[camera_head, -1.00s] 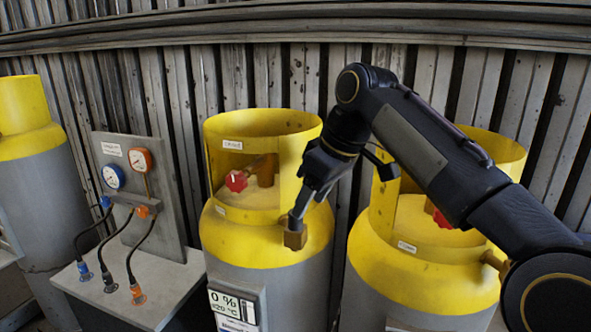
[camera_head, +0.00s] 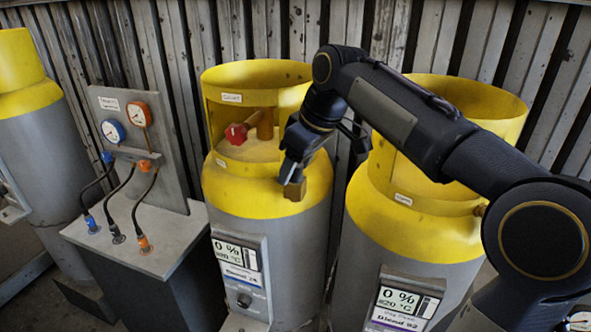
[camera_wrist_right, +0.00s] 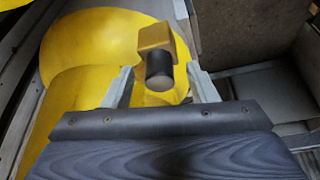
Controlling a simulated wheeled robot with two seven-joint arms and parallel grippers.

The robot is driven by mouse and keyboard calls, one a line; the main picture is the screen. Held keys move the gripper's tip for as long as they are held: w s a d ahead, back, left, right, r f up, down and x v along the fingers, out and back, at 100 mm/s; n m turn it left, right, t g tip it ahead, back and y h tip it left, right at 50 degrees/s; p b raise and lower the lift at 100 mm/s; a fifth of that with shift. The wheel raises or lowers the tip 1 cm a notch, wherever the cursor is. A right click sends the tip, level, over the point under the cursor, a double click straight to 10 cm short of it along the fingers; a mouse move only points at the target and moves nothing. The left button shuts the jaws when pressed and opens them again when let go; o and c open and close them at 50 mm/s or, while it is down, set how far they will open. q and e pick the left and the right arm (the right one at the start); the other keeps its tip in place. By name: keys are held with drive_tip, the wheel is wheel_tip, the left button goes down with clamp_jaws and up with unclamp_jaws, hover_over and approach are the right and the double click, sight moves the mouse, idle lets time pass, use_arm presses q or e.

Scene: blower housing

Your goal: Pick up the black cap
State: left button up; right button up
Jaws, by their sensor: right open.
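The black cap (camera_wrist_right: 160,72) is a short dark cylinder with a brownish end face, in the right wrist view. It sits on a brass-coloured block (camera_wrist_right: 155,37) on the yellow cylinder top. My right gripper (camera_head: 288,174) is open, with one finger on each side of the cap in the wrist view. I cannot tell whether the fingers touch it. In the head view the brass block (camera_head: 294,189) shows at the front of the middle gas cylinder (camera_head: 252,183), just below the gripper; the gripper hides the cap there. My left gripper is not in view.
Another yellow-topped cylinder (camera_head: 415,225) stands to the right, under my right arm. A red valve knob (camera_head: 236,134) sits inside the middle cylinder's collar. A gauge stand (camera_head: 175,235) with hoses is at the left. A corrugated wall closes off the back.

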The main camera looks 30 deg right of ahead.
drive_tip(key=c, duration=1)
drive_tip(key=shift+c, duration=0.3)
drive_tip(key=shift+r, duration=0.55)
drive_tip(key=r, duration=0.2)
drive_tip(key=shift+s+a+r, duration=0.1)
drive_tip(key=shift+a+r, duration=0.1)
drive_tip(key=shift+r, duration=0.15)
drive_tip(key=s+a+r, duration=0.7)
drive_tip(key=a+r, duration=0.2)
drive_tip(key=a, duration=0.2)
drive_tip(key=shift+a+r, duration=0.15)
drive_tip(key=shift+a, duration=0.25)
drive_tip(key=shift+w, duration=0.1)
